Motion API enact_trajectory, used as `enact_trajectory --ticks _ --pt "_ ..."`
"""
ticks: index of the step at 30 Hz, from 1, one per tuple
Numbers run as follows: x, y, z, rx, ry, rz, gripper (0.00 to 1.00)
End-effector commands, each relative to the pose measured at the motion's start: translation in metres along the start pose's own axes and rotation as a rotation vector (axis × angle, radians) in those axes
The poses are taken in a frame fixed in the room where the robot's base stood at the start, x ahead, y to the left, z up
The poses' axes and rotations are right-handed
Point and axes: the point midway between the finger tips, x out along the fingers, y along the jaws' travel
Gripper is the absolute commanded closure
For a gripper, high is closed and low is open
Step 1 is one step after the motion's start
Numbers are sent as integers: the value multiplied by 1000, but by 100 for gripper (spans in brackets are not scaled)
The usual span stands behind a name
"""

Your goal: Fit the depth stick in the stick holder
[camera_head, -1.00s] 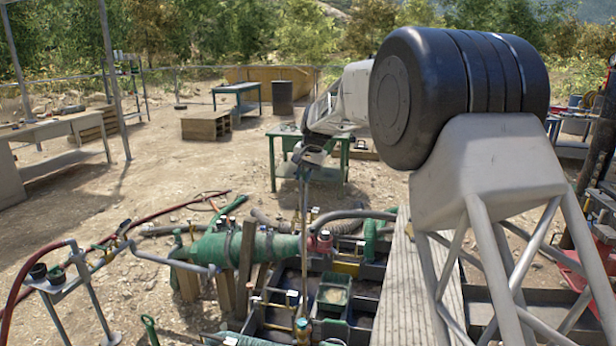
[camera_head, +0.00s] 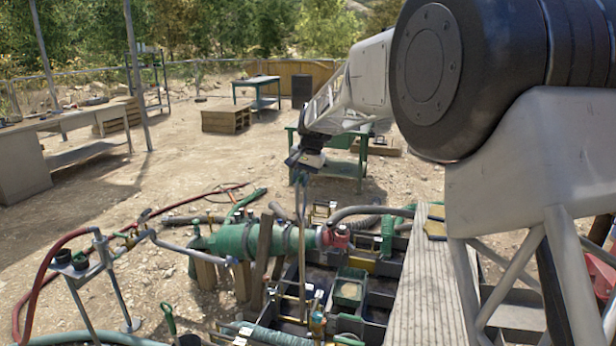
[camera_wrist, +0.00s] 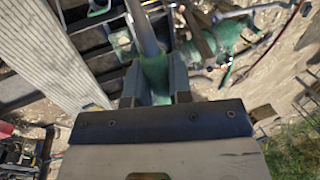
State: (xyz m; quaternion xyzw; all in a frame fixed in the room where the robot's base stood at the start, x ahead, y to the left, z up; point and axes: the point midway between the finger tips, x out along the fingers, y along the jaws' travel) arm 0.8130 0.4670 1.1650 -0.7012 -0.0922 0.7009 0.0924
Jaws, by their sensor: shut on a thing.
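The depth stick (camera_head: 302,240) is a long thin rod hanging nearly upright from my gripper (camera_head: 302,176) over the dark tank. In the wrist view my gripper (camera_wrist: 155,88) is shut on the green grip of the depth stick (camera_wrist: 143,28), and the pale rod runs away from the camera. The stick's lower end is near a brass and blue fitting (camera_head: 317,324); I cannot tell whether they touch. A stand with two dark cups (camera_head: 71,261) is at the left. I cannot tell for certain which thing is the stick holder.
A green cylinder (camera_head: 232,241) with hoses lies behind and left of the stick. A green box (camera_head: 350,288) sits in the tank just right of it. A plank walkway (camera_head: 425,285) borders the tank on the right. Open dirt ground lies beyond.

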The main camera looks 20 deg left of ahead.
Motion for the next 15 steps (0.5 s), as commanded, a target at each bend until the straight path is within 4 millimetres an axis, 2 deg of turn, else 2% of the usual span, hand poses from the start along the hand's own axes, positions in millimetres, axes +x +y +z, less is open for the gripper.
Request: enact_trajectory --ticks 15 --pt "5 -22 46 -2 1 0 100"
